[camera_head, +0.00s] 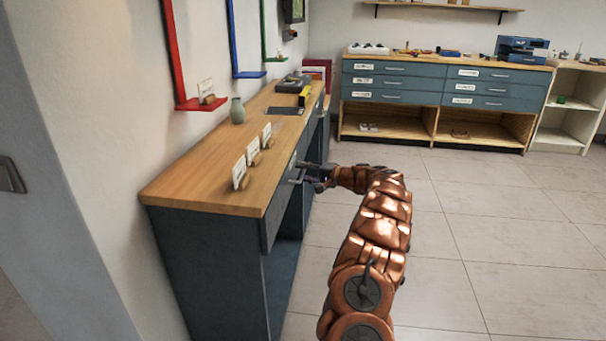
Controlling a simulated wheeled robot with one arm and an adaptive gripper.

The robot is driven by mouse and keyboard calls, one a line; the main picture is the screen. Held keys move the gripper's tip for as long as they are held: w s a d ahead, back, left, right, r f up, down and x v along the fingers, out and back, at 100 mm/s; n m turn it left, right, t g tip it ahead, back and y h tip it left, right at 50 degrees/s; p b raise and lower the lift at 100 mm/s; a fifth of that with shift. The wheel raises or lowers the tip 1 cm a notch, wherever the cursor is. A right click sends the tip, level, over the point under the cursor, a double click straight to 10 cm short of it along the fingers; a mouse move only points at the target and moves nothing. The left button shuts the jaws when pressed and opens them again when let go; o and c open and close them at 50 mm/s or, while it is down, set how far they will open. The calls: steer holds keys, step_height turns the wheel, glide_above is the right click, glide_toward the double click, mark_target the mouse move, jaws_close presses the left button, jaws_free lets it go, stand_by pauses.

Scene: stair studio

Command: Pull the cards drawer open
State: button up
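A wooden-topped desk (190,178) with dark blue-grey sides stands along the left wall. A drawer front (272,222) with a pale metal handle (297,176) shows at a steep angle under the top's right edge. I cannot read a label that tells whether it is the cards drawer.
Small cards in wooden holders (239,177) and a green vase (237,111) stand on the desk. A blue cabinet (420,82) with several labelled drawers stands at the back wall. The tiled floor (490,220) right of my arm is clear.

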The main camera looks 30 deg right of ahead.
steer(key=shift+w+a, duration=0.15)
steer(key=shift+w, duration=0.1)
jaws_close()
stand_by(0.6)
